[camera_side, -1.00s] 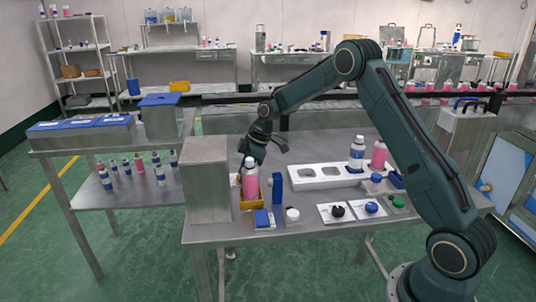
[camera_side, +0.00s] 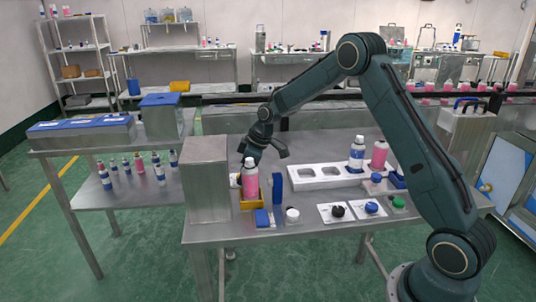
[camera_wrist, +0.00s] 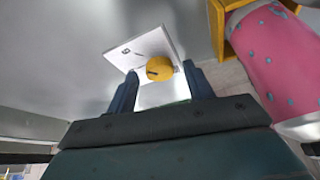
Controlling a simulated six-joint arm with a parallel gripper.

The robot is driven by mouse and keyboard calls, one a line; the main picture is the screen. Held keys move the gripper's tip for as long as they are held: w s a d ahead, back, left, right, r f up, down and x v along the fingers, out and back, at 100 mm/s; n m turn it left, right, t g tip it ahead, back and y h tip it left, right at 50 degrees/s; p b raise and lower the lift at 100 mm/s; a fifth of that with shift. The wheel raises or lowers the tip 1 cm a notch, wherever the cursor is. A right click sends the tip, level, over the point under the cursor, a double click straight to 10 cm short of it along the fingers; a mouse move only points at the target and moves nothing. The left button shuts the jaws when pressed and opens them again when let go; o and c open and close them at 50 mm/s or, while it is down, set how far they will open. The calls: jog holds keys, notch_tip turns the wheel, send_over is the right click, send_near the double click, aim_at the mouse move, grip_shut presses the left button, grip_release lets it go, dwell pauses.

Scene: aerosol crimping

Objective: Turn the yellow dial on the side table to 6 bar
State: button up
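The yellow dial (camera_wrist: 159,69) sits on a white plate (camera_wrist: 126,56) in the wrist view. A dark mark shows on the dial, but the scale is too small to read. My gripper (camera_wrist: 162,86) is open, with one blue-grey finger on each side below the dial in the picture; I cannot tell whether either finger touches it. In the side view my gripper (camera_side: 264,153) hangs low over the table, behind the pink can (camera_side: 251,178). The dial is hidden there.
The pink can stands in a yellow holder (camera_side: 249,204), close to the right of the dial in the wrist view. A grey metal box (camera_side: 206,180) is left of it in the side view. A blue upright block (camera_side: 277,188) and a white tray (camera_side: 315,184) lie to the right.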

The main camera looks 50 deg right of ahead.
jog(key=shift+r, duration=0.1)
jog(key=v, duration=1.3)
jog(key=shift+s+r, duration=0.15)
jog(key=shift+r, duration=0.15)
jog(key=s+a+r+m+h, duration=0.1)
jog(key=s+a+r, duration=0.2)
jog(key=s, duration=0.3)
jog(key=s+a+r+m+t, duration=0.1)
jog(key=s+a+r, duration=0.2)
jog(key=s, duration=0.2)
jog(key=s+a+r+m+h, duration=0.1)
jog(key=s+a+r, duration=0.3)
jog(key=s, duration=0.2)
jog(key=s+a+f+m, duration=0.1)
jog(key=s, duration=0.7)
jog(key=s+a+f+m, duration=0.1)
jog(key=s+f+m, duration=0.1)
jog(key=s, duration=0.6)
jog(key=shift+s+m+t+h, duration=0.25)
jog(key=shift+m+t+h, duration=0.05)
jog(key=shift+t, duration=0.1)
